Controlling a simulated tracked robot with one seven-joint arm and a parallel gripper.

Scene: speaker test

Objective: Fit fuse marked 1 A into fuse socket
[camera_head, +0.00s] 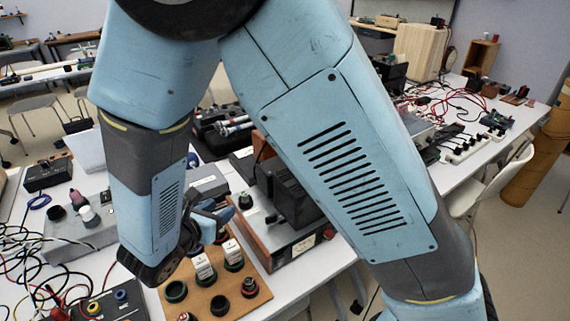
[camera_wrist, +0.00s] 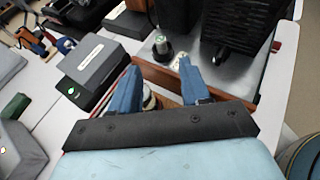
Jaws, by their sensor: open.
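My gripper (camera_head: 208,222) hangs above the back edge of a brown board (camera_head: 258,304) in the head view. In the wrist view its two blue fingers (camera_wrist: 158,84) are spread apart. A small round pale-and-dark piece (camera_wrist: 149,98) shows partly between them; I cannot tell whether it is a fuse. No 1 A marking is legible.
A grey box with a green light (camera_wrist: 98,72) stands left of the fingers in the wrist view. A black ribbed block (camera_head: 288,193) rises from the metal-topped unit. Loose cables (camera_head: 25,248) lie at the left. My arm hides much of the bench.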

